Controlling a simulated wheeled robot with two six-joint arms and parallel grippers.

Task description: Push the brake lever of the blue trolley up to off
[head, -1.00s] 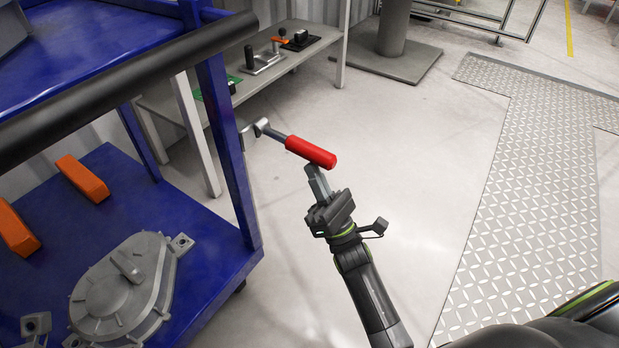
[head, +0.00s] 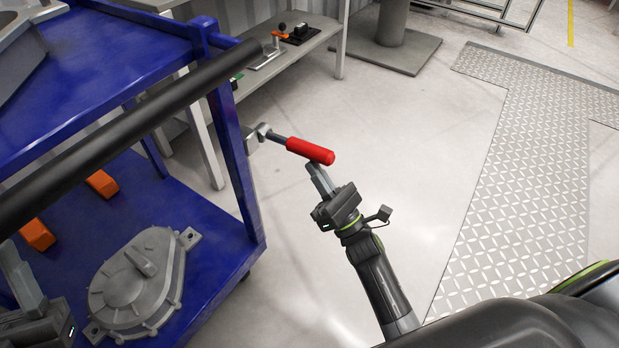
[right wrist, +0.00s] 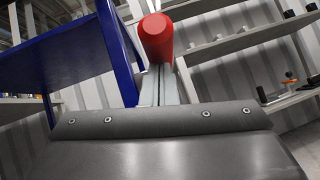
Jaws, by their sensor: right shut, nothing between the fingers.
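The blue trolley (head: 205,215) fills the left of the head view. Its brake lever has a red handle (head: 310,150) on a metal shaft, fixed to a bracket (head: 257,138) at the trolley's corner post. The lever sticks out to the right, tilted slightly down. My right gripper (head: 318,176) is shut and empty, its tips right under the outer end of the handle; I cannot tell whether they touch. In the right wrist view the handle's end (right wrist: 155,38) shows just above the shut fingers (right wrist: 160,86). My left gripper (head: 22,275) is partly in view at the bottom left.
A black push bar (head: 130,125) crosses the trolley's upper part. A grey housing (head: 135,285) and orange blocks (head: 102,183) lie on the lower shelf. A grey bench (head: 290,50) stands behind. The floor right of the lever is clear, with a metal tread strip (head: 530,170) beyond.

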